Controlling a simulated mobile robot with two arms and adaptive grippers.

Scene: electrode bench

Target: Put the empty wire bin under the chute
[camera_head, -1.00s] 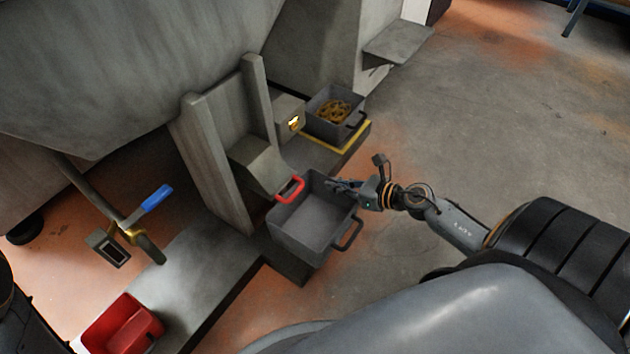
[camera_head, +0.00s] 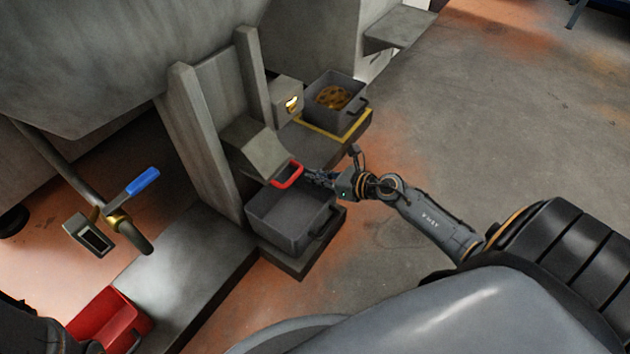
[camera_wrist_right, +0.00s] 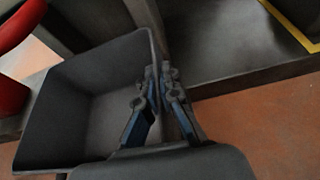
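The empty grey wire bin (camera_head: 282,238) is upright at the grey ledge, in front of and below the chute (camera_head: 256,150). The chute's red handle (camera_head: 289,175) shows above the bin's back rim. I cannot tell whether the bin rests fully on the ledge. My right gripper (camera_head: 316,177) is at the bin's back right rim. In the right wrist view, its fingers (camera_wrist_right: 160,85) lie on both sides of the bin's wall (camera_wrist_right: 95,70), closed on it. The bin's inside is bare. My left gripper is not in view.
A red bin (camera_head: 110,318) is at lower left. A blue-handled valve lever (camera_head: 133,189) stands left of the chute. Open floor (camera_head: 480,150) is to the right.

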